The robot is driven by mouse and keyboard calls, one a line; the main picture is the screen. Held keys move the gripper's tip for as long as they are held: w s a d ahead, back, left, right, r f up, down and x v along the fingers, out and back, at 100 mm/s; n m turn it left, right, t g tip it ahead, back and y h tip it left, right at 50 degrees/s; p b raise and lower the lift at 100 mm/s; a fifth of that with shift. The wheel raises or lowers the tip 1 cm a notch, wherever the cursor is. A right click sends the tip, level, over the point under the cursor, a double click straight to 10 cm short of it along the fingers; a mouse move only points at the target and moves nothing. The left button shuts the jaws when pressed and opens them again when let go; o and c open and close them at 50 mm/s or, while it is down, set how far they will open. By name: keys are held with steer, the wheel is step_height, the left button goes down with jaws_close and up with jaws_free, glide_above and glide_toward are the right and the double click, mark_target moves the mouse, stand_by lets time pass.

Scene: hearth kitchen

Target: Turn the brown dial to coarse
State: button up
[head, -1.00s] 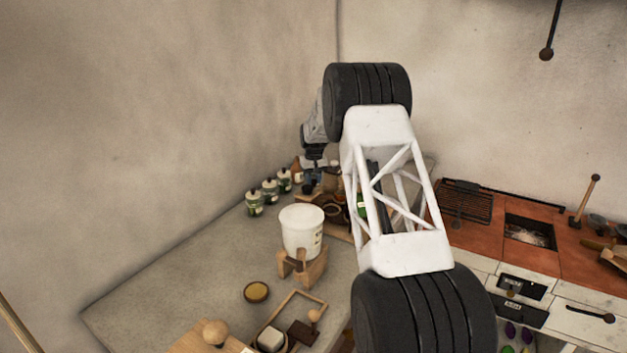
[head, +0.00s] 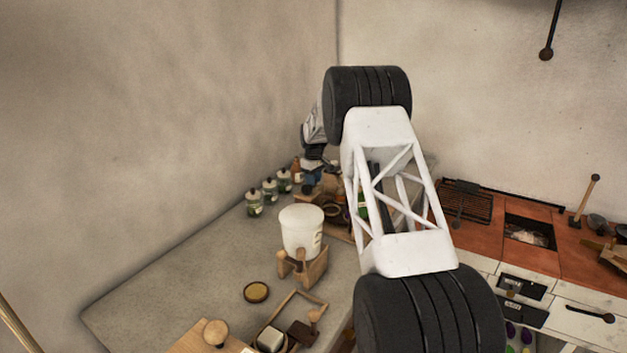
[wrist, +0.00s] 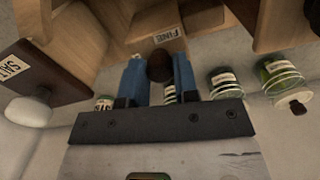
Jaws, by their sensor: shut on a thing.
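The brown dial (wrist: 160,66) is a dark round knob in the wrist view, on the front of a wooden box (wrist: 150,20). A label reading FINE (wrist: 172,36) is on the box beside the dial. No coarse label is readable. My gripper (wrist: 158,72) has its two blue fingers closed on either side of the dial, touching it. In the head view my gripper (head: 312,182) is at the back of the counter, small and partly hidden. The dial cannot be made out there.
Several glass jars (head: 268,190) stand along the wall, left of my gripper. A white bucket (head: 301,230) stands in front of it. In the wrist view a box labelled SALT (wrist: 40,72) is at left and jars (wrist: 226,82) are at right, close to the fingers.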

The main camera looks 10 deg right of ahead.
steer(key=o, duration=0.9)
steer(key=shift+o, duration=0.2)
steer(key=shift+r, duration=0.1)
steer(key=shift+r, duration=3.85)
